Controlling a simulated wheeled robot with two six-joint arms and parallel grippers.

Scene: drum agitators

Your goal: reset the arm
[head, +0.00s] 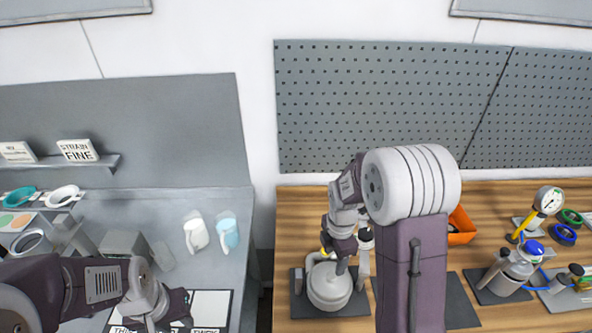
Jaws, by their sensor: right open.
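My right arm comes down the middle of the head view. Its gripper (346,258) is open, just above and behind a white round lidded pot (329,287) on a dark mat (300,306). I cannot tell whether a finger touches the pot. My left arm enters at the lower left. Its gripper (172,310) is low over the grey bench, above a white printed sheet (210,303). Its fingertips are too unclear to show whether it is open or shut.
An orange bin (461,228) is partly behind my right arm. A bottle (510,270), a gauge (547,200) and coloured rings (563,234) occupy the wooden bench's right. A gap separates the benches.

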